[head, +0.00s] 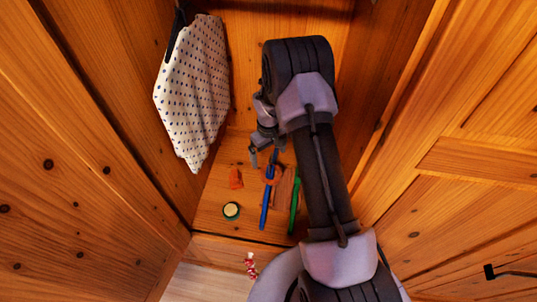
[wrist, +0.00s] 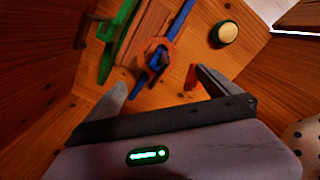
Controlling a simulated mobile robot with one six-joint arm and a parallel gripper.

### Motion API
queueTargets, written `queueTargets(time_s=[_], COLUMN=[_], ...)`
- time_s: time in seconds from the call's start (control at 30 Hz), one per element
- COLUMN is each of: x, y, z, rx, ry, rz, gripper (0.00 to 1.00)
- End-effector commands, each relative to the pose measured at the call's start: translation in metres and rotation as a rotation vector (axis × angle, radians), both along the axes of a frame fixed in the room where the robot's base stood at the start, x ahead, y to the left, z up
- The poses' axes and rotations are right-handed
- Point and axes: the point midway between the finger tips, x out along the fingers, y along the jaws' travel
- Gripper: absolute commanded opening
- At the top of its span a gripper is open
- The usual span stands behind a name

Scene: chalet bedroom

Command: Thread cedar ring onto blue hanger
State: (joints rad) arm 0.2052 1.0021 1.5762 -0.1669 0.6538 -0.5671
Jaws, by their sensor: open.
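The cedar ring (wrist: 145,48) is an orange-brown, many-sided ring in the wrist view. The blue hanger (wrist: 182,18) lies on the wooden cupboard floor, and its end shows within the ring's opening. The ring appears to be around that end; exact contact is unclear. In the head view the ring (head: 277,176) sits at the far end of the blue hanger (head: 265,208), partly hidden by my gripper (head: 267,158). My gripper (wrist: 158,90) is open, its fingers spread apart, with the ring just beyond and between the tips. Nothing is held.
A green hanger (head: 294,203) and a brown wooden piece (head: 283,190) lie right of the blue hanger. A small orange-red block (head: 235,178) and a round tin (head: 231,211) lie left. A dotted cloth (head: 195,95) hangs at left. Wooden walls close in both sides.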

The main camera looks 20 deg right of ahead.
Motion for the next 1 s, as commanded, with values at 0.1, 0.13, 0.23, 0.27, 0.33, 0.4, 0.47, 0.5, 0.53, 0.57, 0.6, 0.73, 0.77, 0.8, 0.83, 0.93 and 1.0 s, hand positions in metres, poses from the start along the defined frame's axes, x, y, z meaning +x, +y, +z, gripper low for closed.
queueTargets(time_s=[0.1, 0.13, 0.23, 0.27, 0.33, 0.4, 0.47, 0.5, 0.53, 0.57, 0.6, 0.73, 0.77, 0.8, 0.83, 0.93, 1.0], x=[0.001, 0.001, 0.001, 0.001, 0.001, 0.001, 0.001, 0.001, 0.000, 0.001, 0.001, 0.000, 0.000, 0.000, 0.000, 0.000, 0.000], y=[0.000, 0.000, 0.000, 0.000, 0.000, 0.000, 0.000, 0.000, 0.000, 0.000, 0.000, 0.000, 0.000, 0.000, 0.000, 0.000, 0.000], z=[0.029, 0.038, 0.071, 0.080, 0.102, 0.122, 0.136, 0.145, 0.150, 0.155, 0.160, 0.169, 0.169, 0.169, 0.169, 0.169, 0.169], rx=[0.000, -0.001, -0.001, -0.001, 0.000, -0.001, 0.000, 0.000, -0.001, -0.001, -0.001, -0.001, -0.001, -0.001, -0.001, 0.000, 0.000], ry=[-0.003, -0.004, -0.005, -0.004, -0.004, -0.003, -0.003, -0.003, -0.002, -0.002, -0.002, -0.001, -0.001, -0.001, 0.000, 0.000, 0.000], rz=[0.000, 0.000, 0.000, 0.000, 0.000, 0.000, -0.001, 0.000, -0.001, 0.000, 0.000, 0.000, 0.000, 0.000, 0.000, 0.000, 0.000], gripper=[1.00, 1.00, 1.00, 1.00, 1.00, 1.00, 1.00, 1.00, 1.00, 1.00, 1.00, 1.00, 1.00, 1.00, 1.00, 1.00, 1.00])
